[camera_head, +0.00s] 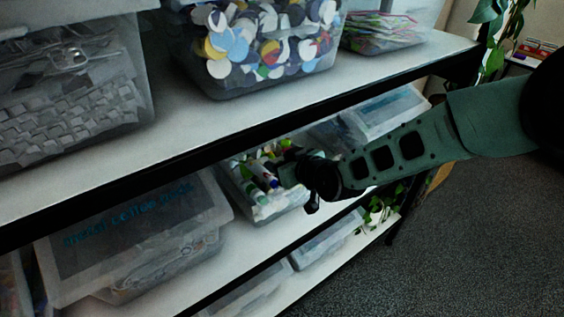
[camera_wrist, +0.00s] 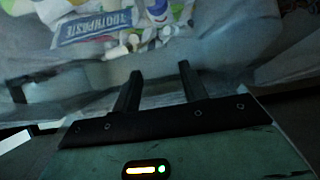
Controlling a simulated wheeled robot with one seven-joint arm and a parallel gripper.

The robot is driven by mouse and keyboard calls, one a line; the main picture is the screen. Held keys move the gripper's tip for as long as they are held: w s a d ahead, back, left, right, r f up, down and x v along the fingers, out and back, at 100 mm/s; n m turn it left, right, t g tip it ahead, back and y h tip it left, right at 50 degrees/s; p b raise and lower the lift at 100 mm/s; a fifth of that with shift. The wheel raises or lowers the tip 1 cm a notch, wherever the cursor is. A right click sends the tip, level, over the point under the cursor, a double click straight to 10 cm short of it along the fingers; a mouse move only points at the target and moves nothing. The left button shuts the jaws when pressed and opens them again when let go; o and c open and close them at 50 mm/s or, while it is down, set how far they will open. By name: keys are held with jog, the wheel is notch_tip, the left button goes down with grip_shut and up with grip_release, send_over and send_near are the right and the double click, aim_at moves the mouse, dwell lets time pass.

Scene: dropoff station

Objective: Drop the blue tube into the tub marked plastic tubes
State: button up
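An open clear tub (camera_head: 268,212) on the middle shelf holds several tubes, and its wall (camera_wrist: 215,55) fills much of the wrist view. No label reading plastic tubes is visible on it. In the wrist view, a blue and white tube marked TOOTHPASTE (camera_wrist: 93,27) and a white item with a blue part (camera_wrist: 157,12) lie inside. I cannot tell if either is the task's blue tube. My gripper (camera_wrist: 160,74) is open, its two fingers apart with nothing seen between them. It is at the tub's near side; in the head view my wrist hides its fingertips.
A lidded tub with blue lettering (camera_head: 130,235) stands left on the same shelf, and a grey-lidded tub (camera_head: 385,112) stands right. The upper shelf edge (camera_head: 270,125) runs above my gripper. A tub of bottle caps (camera_head: 262,50) stands above; a plant (camera_head: 378,207) hangs below right.

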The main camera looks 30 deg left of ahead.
jog(key=shift+d, duration=0.1)
jog(key=b+v, duration=0.4)
jog(key=v, duration=1.3)
jog(key=shift+s, duration=0.2)
jog(key=shift+d, duration=0.1)
jog(key=s+d+m+g+h, duration=0.1)
jog(key=s+d, duration=0.4)
jog(key=d, duration=0.5)
jog(key=s+d+r+m+g+h, duration=0.1)
jog(key=s+d+m+g+h, duration=0.1)
jog(key=s+d+h, duration=0.4)
jog(key=s+d+m+g+h, duration=0.1)
jog(key=s+d+m+h, duration=0.2)
jog(key=d, duration=1)
jog(key=s+h, duration=0.1)
jog(key=s, duration=0.2)
jog(key=shift+d+r+g, duration=0.35)
jog(key=shift+r+g, duration=0.05)
jog(key=shift+a, duration=0.1)
